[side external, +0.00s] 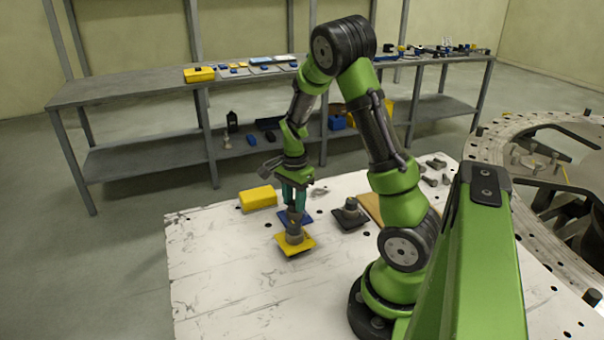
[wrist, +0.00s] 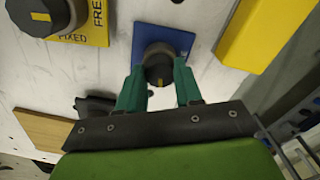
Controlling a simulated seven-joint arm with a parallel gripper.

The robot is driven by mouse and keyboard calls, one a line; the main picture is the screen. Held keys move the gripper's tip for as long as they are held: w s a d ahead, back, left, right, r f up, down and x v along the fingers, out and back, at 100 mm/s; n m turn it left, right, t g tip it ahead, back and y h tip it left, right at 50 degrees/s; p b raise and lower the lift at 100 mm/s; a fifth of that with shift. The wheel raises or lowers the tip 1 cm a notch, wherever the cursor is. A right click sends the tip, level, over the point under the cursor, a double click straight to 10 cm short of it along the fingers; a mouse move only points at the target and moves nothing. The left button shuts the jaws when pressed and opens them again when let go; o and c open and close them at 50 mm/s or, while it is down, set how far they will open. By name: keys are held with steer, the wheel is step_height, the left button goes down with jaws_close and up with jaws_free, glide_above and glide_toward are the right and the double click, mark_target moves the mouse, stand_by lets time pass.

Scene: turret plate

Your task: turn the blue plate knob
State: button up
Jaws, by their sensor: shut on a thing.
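The blue plate (wrist: 180,38) lies flat on the white table, and its grey-and-black knob (wrist: 157,60) stands up from it. My gripper (wrist: 159,66) has a green finger on each side of the knob and is shut on it. The knob's dark top shows a small pale yellow mark. In the side external view my gripper (side external: 294,200) points straight down over the blue plate (side external: 306,217). There the yellow plate and the fingers hide most of the knob.
The yellow plate (side external: 302,249) with its own knob sits just in front; its visible lettering reads FREE and FIXED. A black plate with a knob (side external: 350,212) stands to the right, and a yellow block (side external: 258,198) behind left. The table's front left is clear.

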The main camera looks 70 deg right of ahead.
steer(key=n, duration=1)
steer(key=shift+n, duration=2.2)
steer(key=o, duration=1.1)
steer(key=shift+c, duration=0.2)
steer(key=shift+r, duration=0.1)
